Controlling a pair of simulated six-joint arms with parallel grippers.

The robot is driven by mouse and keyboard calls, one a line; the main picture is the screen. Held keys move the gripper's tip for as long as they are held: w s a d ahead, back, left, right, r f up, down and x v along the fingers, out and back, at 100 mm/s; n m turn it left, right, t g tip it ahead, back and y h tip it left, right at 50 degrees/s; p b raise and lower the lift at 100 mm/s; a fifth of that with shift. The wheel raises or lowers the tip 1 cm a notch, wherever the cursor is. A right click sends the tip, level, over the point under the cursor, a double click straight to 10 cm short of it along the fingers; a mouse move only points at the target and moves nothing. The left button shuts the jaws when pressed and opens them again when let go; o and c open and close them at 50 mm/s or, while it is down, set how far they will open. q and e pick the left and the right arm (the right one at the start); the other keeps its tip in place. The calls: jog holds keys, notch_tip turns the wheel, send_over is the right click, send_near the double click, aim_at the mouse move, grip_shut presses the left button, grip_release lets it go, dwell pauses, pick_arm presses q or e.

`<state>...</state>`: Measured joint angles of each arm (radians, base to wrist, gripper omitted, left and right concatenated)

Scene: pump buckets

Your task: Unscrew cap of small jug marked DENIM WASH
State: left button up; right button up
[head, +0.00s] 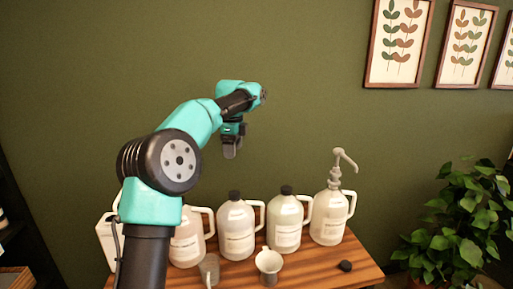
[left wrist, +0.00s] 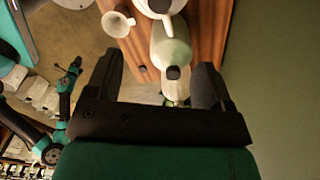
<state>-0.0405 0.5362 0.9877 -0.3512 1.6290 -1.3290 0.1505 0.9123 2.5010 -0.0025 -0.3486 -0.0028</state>
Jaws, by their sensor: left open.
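Several translucent jugs stand in a row on the wooden table. Two carry dark caps: one jug (head: 236,230) left of centre and one jug (head: 285,228) to its right. The labels are too small to read, so I cannot tell which says DENIM WASH. My left gripper (head: 231,152) is open and empty, well above the row in the picture. In the left wrist view, a pale jug (left wrist: 172,48) with a dark cap (left wrist: 173,72) shows beyond and between the open fingers (left wrist: 160,88), apart from them. My right gripper is not seen.
A jug with a pump (head: 328,218) stands at the right end of the row. A funnel (head: 268,262), a clear cup (head: 209,268) and a loose dark cap (head: 345,266) are at the table's (head: 318,274) front. My left arm hides part of the left jugs. A plant (head: 460,235) stands at right.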

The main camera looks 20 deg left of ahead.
pick_arm(q)
jog(key=shift+s+a, duration=0.1)
jog(key=shift+a, duration=0.05)
send_near(234, 193)
notch_tip(234, 193, down, 9)
jog(key=shift+f, duration=0.1)
dwell(0.9)
